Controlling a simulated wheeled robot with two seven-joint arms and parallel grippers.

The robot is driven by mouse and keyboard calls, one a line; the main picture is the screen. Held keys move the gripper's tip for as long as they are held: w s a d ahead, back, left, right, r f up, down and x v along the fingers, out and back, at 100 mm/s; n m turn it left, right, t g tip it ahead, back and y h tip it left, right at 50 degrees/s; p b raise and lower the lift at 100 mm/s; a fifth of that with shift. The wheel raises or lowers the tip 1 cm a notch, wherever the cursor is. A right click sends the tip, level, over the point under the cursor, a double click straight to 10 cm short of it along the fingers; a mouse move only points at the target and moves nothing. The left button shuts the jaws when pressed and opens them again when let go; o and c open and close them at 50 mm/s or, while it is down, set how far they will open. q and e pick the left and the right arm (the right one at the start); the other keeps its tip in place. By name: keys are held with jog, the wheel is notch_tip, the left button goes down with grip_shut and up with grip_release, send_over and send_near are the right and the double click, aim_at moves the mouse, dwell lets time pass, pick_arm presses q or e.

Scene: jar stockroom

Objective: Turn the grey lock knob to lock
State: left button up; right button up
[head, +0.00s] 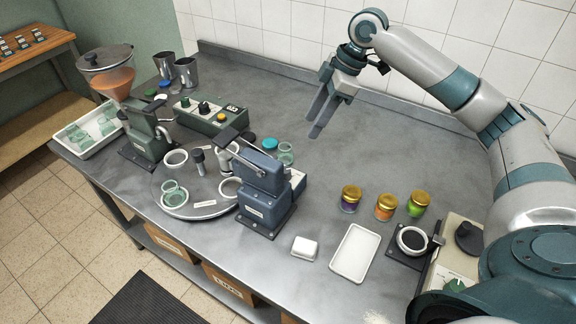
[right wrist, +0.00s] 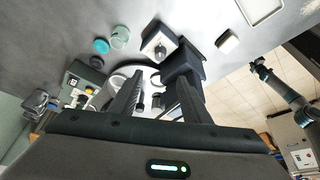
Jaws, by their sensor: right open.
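A dark grey upright knob (head: 198,157) stands at the middle of the round grey turntable (head: 208,211); I take it as the lock knob. White ring holders sit around it on the turntable. I cannot read any lock marking or which way the knob is turned. My right gripper (head: 313,127) is open and empty, above the back of the steel bench, to the right of the turntable and apart from the knob. In the right wrist view its two fingers (right wrist: 162,95) point toward the turntable area. My left gripper is not seen in the head view.
A blue press (head: 264,190) stands at the turntable's right edge, a green machine (head: 146,138) at its left. A green control box (head: 211,115) is behind. The back middle of the bench is clear.

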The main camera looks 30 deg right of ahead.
jog(key=p, duration=0.5)
send_near(288, 169)
jog(key=x, duration=0.7)
jog(key=shift+a+r, duration=0.1)
jog(key=shift+a, duration=0.2)
jog(key=shift+x, duration=0.8)
jog(key=c, duration=1)
